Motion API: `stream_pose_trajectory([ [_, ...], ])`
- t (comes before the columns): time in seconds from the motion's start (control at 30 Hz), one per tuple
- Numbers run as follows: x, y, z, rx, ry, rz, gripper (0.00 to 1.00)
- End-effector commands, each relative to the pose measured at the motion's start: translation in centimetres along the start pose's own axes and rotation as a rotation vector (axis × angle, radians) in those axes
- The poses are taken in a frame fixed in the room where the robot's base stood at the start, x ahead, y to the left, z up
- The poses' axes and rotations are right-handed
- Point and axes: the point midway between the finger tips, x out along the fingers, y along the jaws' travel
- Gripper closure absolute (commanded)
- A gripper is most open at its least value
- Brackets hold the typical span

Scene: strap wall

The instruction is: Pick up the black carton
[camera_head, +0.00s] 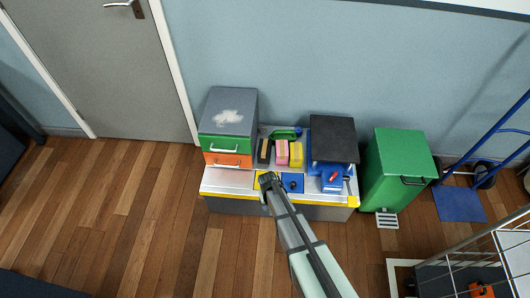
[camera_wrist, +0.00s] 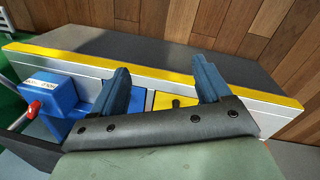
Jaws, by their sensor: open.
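The black carton (camera_head: 264,150) stands on the bench in the head view, between the green and orange drawer unit and a pink carton (camera_head: 282,152). A yellow carton (camera_head: 296,154) stands just right of the pink one. My gripper (camera_head: 266,181) is over the front part of the bench, in front of the black carton and apart from it. In the wrist view, the two fingers of my gripper (camera_wrist: 162,88) are spread wide with nothing held between them. The black carton does not show in the wrist view.
The bench (camera_head: 228,181) has a yellow front edge. The drawer unit (camera_head: 228,144) stands close left of the carton. A green tool (camera_head: 287,133) lies behind. A blue panel (camera_head: 292,184) with a black knob is beside my gripper.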

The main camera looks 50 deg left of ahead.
Motion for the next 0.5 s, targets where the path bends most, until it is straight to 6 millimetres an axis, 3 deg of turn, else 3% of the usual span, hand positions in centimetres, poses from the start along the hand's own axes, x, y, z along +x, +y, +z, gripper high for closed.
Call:
stream_pose_trajectory([
  [0.03, 0.2, -0.6, -2.8, 0.001, 0.035, 0.009, 0.23],
  [0.2, 0.3, -0.3, -9.5, 0.049, 0.151, 0.032, 0.23],
  [0.4, 1.3, 0.0, -16.4, 0.135, 0.306, 0.044, 0.23],
  [0.5, 1.0, 0.1, -18.6, 0.195, 0.395, 0.033, 0.23],
])
